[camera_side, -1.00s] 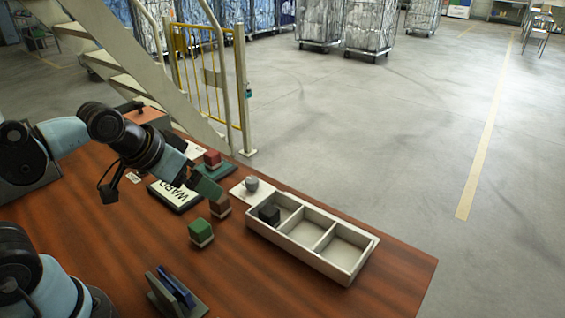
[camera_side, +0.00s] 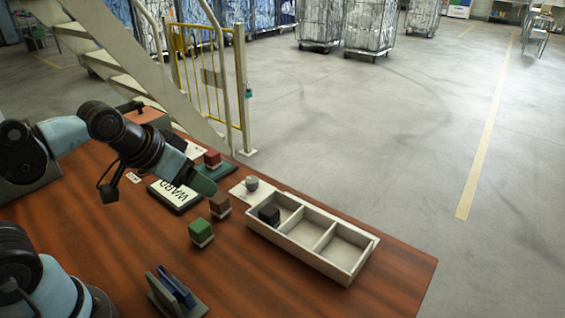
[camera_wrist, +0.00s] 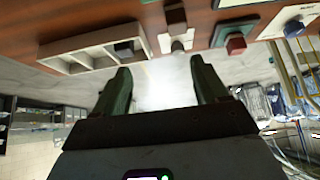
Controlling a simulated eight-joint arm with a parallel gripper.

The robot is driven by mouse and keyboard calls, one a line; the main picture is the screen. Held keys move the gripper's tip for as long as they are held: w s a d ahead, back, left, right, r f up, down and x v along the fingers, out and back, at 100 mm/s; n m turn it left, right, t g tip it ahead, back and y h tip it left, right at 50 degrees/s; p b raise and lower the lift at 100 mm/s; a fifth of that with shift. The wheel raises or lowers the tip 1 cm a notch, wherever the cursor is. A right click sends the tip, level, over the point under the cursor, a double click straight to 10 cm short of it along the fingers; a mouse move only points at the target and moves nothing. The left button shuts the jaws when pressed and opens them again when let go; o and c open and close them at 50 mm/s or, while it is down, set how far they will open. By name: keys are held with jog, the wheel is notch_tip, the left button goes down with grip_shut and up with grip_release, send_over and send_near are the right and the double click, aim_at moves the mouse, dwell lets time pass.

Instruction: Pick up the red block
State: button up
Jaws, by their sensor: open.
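The red block (camera_side: 212,157) sits on a dark green pad (camera_side: 228,171) near the table's far edge. It also shows in the wrist view (camera_wrist: 236,44), to the right of my right-hand finger. My gripper (camera_side: 208,186) is above the table, in front of the red block and apart from it. In the wrist view its two green fingers (camera_wrist: 159,66) are spread wide with nothing between them.
A brown block (camera_side: 220,204) and a green block (camera_side: 201,231) stand nearby. A white three-compartment tray (camera_side: 352,268) holds a black block (camera_side: 269,214). A grey round object (camera_side: 252,184) lies on a white card. A WARD sign (camera_side: 178,195) lies below my gripper.

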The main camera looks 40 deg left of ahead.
jog(key=shift+w, duration=0.1)
jog(key=t, duration=0.5)
send_near(210, 153)
jog(key=shift+s+r, duration=0.2)
jog(key=shift+s, duration=0.6)
jog(key=shift+w+a+f, duration=0.1)
jog(key=shift+w+a, duration=0.05)
jog(key=x, duration=0.6)
jog(key=shift+w, duration=0.2)
jog(key=shift+x, duration=2.7)
jog(key=shift+w, duration=0.1)
jog(key=shift+c, duration=0.4)
